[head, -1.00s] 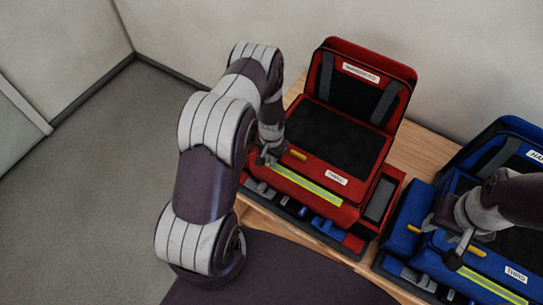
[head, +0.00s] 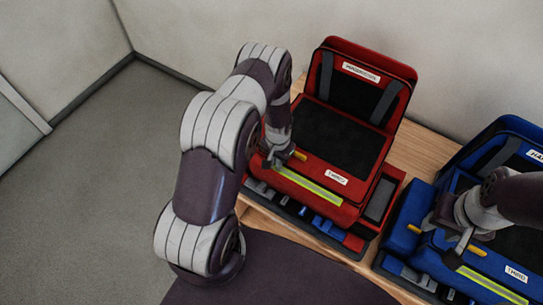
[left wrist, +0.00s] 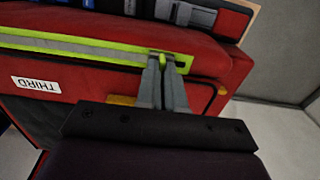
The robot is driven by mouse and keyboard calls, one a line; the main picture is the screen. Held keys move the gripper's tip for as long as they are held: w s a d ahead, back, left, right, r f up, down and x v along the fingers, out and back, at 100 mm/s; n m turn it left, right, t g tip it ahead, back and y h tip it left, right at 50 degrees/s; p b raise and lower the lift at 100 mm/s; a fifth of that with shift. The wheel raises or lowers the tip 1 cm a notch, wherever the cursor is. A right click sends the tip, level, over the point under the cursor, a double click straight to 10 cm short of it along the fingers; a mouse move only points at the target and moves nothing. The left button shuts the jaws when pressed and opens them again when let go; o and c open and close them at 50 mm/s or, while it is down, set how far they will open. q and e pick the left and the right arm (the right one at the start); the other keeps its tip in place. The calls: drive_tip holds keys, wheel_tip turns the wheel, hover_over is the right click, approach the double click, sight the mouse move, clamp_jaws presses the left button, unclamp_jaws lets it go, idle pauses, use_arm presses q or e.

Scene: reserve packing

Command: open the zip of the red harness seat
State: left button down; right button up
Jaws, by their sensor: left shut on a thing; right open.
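The red harness seat (head: 300,172) stands on a wooden table with its black backrest upright, and its label reads THIRD in the left wrist view. A yellow-green edged zip strip (head: 318,189) runs along its front; it also shows in the left wrist view (left wrist: 90,49). My left gripper (head: 270,164) is at the strip's left end in the head view. In the left wrist view its fingers (left wrist: 163,64) are shut on a small yellow-green zip pull (left wrist: 163,58). My right gripper (head: 443,240) is open over the front of the blue seat.
The blue harness seat (head: 404,236) stands to the right, with yellow tabs and its own zip strip. An orange tab (head: 300,155) sticks out near my left gripper. Trays with small gear (head: 320,224) lie in front of the red seat. Grey floor (head: 90,190) is clear at left.

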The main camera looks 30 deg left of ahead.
use_arm(q)
drive_tip(key=d+b, duration=0.1)
drive_tip(key=d, duration=0.6)
drive_tip(key=d+b, duration=0.1)
drive_tip(key=d, duration=0.6)
drive_tip(key=s+d+b, duration=0.1)
drive_tip(key=d, duration=0.6)
drive_tip(key=shift+s+d+r, duration=0.1)
drive_tip(key=shift+d+r, duration=0.1)
drive_tip(key=shift+r, duration=0.05)
drive_tip(key=c, duration=1.4)
unclamp_jaws()
drive_tip(key=shift+o, duration=0.7)
drive_tip(key=shift+s, duration=0.25)
drive_tip(key=shift+b, duration=0.3)
